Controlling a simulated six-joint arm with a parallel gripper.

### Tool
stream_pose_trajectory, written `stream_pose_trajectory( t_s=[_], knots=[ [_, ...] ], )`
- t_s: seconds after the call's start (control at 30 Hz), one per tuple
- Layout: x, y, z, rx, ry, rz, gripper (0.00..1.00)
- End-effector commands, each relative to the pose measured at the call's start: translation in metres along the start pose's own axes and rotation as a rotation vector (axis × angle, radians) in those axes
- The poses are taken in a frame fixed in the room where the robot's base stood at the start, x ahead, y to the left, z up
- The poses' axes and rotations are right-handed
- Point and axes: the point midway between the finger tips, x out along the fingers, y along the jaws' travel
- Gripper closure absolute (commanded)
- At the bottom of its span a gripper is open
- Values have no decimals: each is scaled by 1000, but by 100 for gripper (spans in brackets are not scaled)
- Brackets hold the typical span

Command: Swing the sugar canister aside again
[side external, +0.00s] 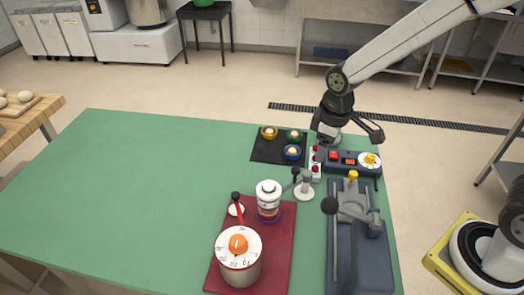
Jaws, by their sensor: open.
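The likely sugar canister (268,201), a white-lidded jar with a blue and red band, is upright over the dark red mat (281,255). A short post with a white round base (304,191) stands close at its right; a dark-knobbed arm reaches between them. I cannot tell how they are joined. My gripper (326,139) is open and empty, above the table's back right, behind the canister and apart from it. Its fingertips are small and partly hidden.
A control box (348,161) and a dark clamp device (360,250) stand right. A black mat (280,146) holds small bowls. The green table's (130,190) left half is clear.

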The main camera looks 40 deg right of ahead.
Motion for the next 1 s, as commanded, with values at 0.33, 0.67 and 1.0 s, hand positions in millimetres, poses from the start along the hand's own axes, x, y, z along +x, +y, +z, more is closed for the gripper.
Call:
stream_pose_trajectory(
  t_s=[0.33,0.67,1.0],
  knots=[
    [6,-12,-53,-278,-72,-40,30],
    [8,-14,-57,-304,-79,-44,30],
    [33,-14,-54,-302,-82,-46,30]
  ],
)
